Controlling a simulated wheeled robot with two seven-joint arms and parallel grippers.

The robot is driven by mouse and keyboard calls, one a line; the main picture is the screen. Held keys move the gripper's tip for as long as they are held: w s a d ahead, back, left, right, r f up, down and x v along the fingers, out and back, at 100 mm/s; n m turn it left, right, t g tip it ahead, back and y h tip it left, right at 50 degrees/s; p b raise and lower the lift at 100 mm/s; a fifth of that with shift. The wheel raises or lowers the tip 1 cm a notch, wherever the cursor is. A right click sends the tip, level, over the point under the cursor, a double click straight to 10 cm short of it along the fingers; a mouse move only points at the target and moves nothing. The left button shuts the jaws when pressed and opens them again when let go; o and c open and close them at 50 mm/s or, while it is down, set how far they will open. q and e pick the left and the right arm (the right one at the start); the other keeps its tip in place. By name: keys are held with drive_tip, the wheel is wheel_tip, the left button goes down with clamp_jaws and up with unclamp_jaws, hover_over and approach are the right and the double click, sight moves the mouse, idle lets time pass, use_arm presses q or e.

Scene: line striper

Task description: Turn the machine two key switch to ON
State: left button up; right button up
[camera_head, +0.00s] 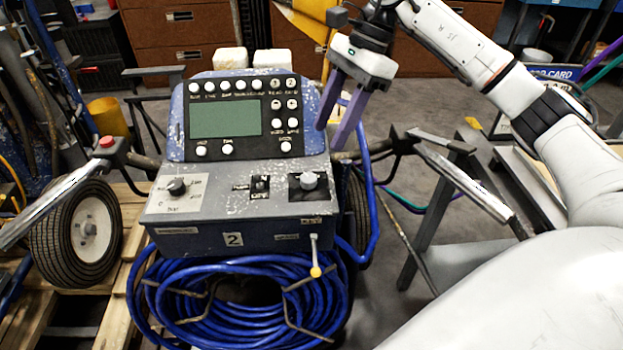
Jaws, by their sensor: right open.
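Machine two is a blue line striper (200,240) with a "2" label (232,239) on its front. Its slanted panel holds a green screen (225,120) and several round buttons. On the lower shelf are a dark knob (177,187) on a pale plate at left, a small black switch (260,185) with labels above and below in the middle, and a grey knob (308,181) on a black plate at right. I cannot tell for certain which is the key switch. My right gripper (333,138) is open and empty, fingers pointing down, beside the panel's right edge, above and right of the grey knob. My left gripper is not in view.
A handlebar with a red button (107,141) reaches left over a wheel (88,228). Brown drawers (180,30) stand behind. A metal stand (425,235) is at right.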

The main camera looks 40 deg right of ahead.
sight(310, 178)
drive_tip(key=x, duration=1)
drive_tip(key=shift+f, duration=0.3)
drive_tip(key=c, duration=1.1)
drive_tip(key=shift+o, duration=0.2)
drive_tip(key=shift+m, duration=0.3)
drive_tip(key=m, duration=0.2)
drive_tip(key=m+t, duration=0.1)
drive_tip(key=m+t+h+b, duration=0.1)
drive_tip(key=m, duration=0.1)
drive_tip(key=shift+s+a+m, duration=0.15)
drive_tip(key=shift+s+m, duration=0.15)
drive_tip(key=m+h, duration=0.1)
drive_tip(key=m, duration=0.1)
drive_tip(key=m+t+b, duration=0.1)
drive_tip(key=m, duration=0.2)
drive_tip(key=shift+s+a+m+h, duration=0.1)
drive_tip(key=shift+a+m+h, duration=0.05)
drive_tip(key=shift+m+h, duration=0.2)
drive_tip(key=shift+t, duration=0.3)
